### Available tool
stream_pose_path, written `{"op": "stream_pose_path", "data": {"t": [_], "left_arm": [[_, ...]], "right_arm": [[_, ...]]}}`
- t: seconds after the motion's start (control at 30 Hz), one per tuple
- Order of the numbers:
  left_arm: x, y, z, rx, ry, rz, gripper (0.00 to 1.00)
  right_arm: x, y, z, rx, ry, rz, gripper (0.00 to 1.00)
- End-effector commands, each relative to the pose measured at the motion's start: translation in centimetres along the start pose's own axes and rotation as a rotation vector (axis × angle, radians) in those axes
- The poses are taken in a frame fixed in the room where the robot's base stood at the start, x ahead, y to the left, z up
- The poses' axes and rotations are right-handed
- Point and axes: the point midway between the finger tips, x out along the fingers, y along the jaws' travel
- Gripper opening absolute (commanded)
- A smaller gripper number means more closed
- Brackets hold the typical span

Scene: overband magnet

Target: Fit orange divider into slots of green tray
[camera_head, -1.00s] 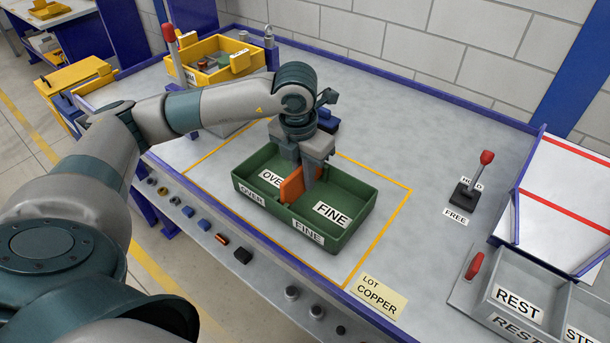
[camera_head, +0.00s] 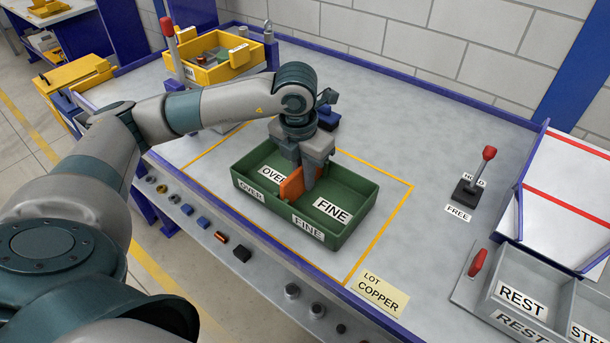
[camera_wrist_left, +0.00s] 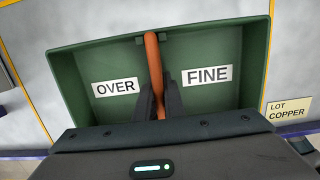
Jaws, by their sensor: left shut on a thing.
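The green tray (camera_head: 350,232) lies on the bench inside a yellow outline, with OVER and FINE labels on its floor and front wall. My left gripper (camera_head: 301,180) is over the middle of the tray, pointing down, shut on the orange divider (camera_head: 291,186). The divider stands upright between the OVER and FINE sides. In the left wrist view the divider (camera_wrist_left: 153,60) runs from between the fingers (camera_wrist_left: 160,105) to the far wall, beside a small green slot piece (camera_wrist_left: 163,37). Its lower edge and near end are hidden, so I cannot tell how deep it sits. My right gripper is not in view.
A yellow bin (camera_head: 222,62) stands behind my left arm. A HOLD/FREE lever (camera_head: 476,175) and grey REST bin (camera_head: 520,290) are to the right. Small parts (camera_head: 203,222) line the front ledge.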

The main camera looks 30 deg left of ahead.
Motion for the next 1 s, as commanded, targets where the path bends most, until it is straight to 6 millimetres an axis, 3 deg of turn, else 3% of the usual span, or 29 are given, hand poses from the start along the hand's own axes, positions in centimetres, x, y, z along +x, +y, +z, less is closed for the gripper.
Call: {"op": "stream_pose_path", "data": {"t": [0.27,0.3,0.4,0.9,1.0], "left_arm": [[0.7,0.0,-0.1,0.000,0.000,-0.001,0.00],[0.7,0.0,-0.1,0.000,0.000,-0.001,0.11],[0.6,0.0,-0.1,0.000,0.000,-0.001,0.31],[0.5,0.0,-0.1,0.000,0.000,0.000,0.31],[-0.5,-0.1,0.0,0.000,-0.002,-0.002,0.31]], "right_arm": [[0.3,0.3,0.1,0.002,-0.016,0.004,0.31],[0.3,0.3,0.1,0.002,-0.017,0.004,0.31],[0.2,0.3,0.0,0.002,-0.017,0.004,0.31],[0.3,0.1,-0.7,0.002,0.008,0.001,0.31],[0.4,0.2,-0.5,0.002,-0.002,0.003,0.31]]}}
